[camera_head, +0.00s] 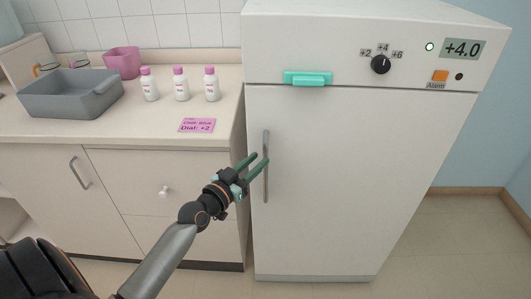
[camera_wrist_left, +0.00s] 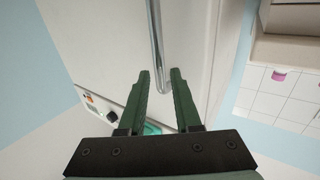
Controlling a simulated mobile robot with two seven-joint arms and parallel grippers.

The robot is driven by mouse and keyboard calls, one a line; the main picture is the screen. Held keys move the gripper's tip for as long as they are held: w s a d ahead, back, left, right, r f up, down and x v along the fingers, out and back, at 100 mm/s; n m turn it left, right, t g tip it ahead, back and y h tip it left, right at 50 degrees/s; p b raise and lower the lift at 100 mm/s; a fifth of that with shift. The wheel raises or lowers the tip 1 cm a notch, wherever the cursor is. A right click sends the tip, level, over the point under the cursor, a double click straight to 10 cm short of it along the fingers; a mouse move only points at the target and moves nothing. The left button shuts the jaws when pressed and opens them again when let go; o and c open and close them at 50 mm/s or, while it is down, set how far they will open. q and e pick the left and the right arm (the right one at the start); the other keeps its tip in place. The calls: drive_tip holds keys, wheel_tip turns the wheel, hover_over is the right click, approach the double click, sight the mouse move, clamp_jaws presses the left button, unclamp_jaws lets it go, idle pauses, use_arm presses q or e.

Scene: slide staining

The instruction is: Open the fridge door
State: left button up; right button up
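The white fridge (camera_head: 350,180) stands right of the counter with its door shut. A grey vertical bar handle (camera_head: 266,150) is on the door's left side. My left gripper (camera_head: 257,159) is at the handle, its green fingers apart and pointing at the door. In the left wrist view the left gripper (camera_wrist_left: 160,75) is open, and the handle (camera_wrist_left: 156,35) runs down toward the gap between the fingertips. I cannot tell whether the fingers touch the handle. My right gripper is not in view.
A teal latch-like piece (camera_head: 308,78) sits at the top of the door, below a dial (camera_head: 381,64) and a display (camera_head: 462,49) reading +4.0. The counter holds a grey tub (camera_head: 70,104), a pink cup (camera_head: 121,63), three bottles (camera_head: 181,84) and a pink note (camera_head: 197,125).

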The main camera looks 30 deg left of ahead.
sight(264, 155)
use_arm(q)
drive_tip(key=shift+w+d, duration=0.1)
drive_tip(key=shift+w, duration=2.1)
drive_tip(key=shift+c, duration=0.4)
clamp_jaws()
